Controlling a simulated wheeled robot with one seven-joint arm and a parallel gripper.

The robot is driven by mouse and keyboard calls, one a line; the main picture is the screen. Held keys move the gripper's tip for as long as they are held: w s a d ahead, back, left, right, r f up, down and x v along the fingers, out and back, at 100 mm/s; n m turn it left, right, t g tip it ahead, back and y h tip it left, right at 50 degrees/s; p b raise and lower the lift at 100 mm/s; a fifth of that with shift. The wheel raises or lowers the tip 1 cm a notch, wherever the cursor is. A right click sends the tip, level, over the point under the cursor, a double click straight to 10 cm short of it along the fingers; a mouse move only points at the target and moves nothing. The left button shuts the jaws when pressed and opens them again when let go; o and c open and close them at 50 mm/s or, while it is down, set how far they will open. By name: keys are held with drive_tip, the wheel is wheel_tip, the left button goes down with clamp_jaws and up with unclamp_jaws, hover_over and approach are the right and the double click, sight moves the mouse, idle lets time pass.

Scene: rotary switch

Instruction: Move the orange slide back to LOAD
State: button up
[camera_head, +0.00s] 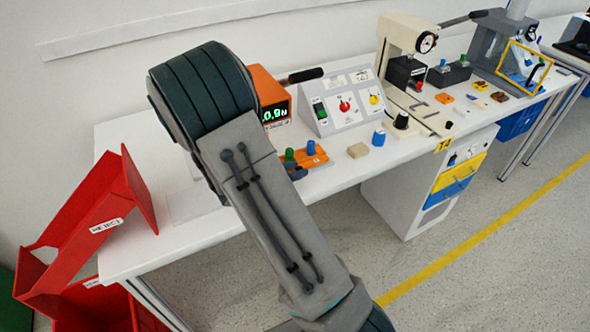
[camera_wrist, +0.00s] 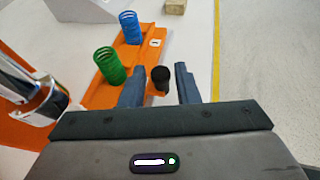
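The orange slide (camera_wrist: 146,60) lies on the white bench, with a green coil (camera_wrist: 109,66) and a blue coil (camera_wrist: 130,27) standing on it and a small white label near its far end. A black knob (camera_wrist: 160,78) stands at its near right side. My gripper (camera_wrist: 158,78) is open, with one dark finger on each side of the knob; I cannot tell whether either finger touches it. In the head view the orange slide (camera_head: 312,158) shows partly behind my arm, and my fingertips are mostly hidden. No LOAD marking is readable.
An orange box with a green display (camera_head: 272,105) stands behind my arm. A sloped control panel (camera_head: 345,102) and a press (camera_head: 405,50) stand farther right. A beige block (camera_head: 358,150) and a blue knob (camera_head: 379,138) sit right of the slide. Red bins (camera_head: 90,240) are at the left.

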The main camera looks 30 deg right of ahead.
drive_tip(key=shift+d, duration=0.2)
clamp_jaws()
drive_tip(key=shift+a, duration=0.15)
